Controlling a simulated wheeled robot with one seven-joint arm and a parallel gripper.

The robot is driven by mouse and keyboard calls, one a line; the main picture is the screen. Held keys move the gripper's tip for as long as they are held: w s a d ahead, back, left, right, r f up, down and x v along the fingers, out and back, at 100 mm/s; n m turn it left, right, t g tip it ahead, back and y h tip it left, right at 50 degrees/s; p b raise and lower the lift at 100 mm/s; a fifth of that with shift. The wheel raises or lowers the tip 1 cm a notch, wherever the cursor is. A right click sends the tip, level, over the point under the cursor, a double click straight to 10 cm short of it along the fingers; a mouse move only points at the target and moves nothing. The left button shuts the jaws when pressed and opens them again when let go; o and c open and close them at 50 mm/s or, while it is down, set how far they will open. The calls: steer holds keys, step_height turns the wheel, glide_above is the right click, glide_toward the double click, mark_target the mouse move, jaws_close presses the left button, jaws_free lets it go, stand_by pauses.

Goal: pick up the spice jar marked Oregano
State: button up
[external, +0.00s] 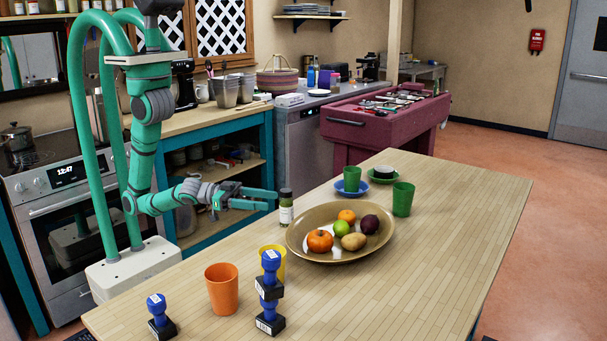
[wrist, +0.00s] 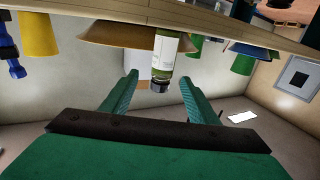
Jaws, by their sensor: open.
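A spice jar (external: 286,207) with a dark lid, pale label and green contents stands upright on the wooden table, just left of the fruit bowl. Its label is too small to read. My gripper (external: 272,199) is open and level, to the left of the jar with its fingertips close to it. In the wrist view, which is upside down, the jar (wrist: 163,57) shows in the gap between the two green fingers (wrist: 157,79), nearer the right finger and apparently just past the tips. Nothing is held.
A wide tan bowl (external: 299,247) of fruit is right behind the jar. A yellow cup (external: 278,261), an orange cup (external: 221,288) and blue stamps (external: 269,289) stand nearer the front. Green cups (external: 403,198) and saucers are farther back. The table's right side is clear.

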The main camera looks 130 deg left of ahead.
mark_target(292, 204)
steer(key=x, duration=0.5)
steer(key=shift+w+a, duration=0.2)
steer(key=shift+w, duration=0.05)
steer(key=shift+x, duration=2.6)
steer(key=shift+a+f, duration=0.15)
steer(key=c, duration=1.2)
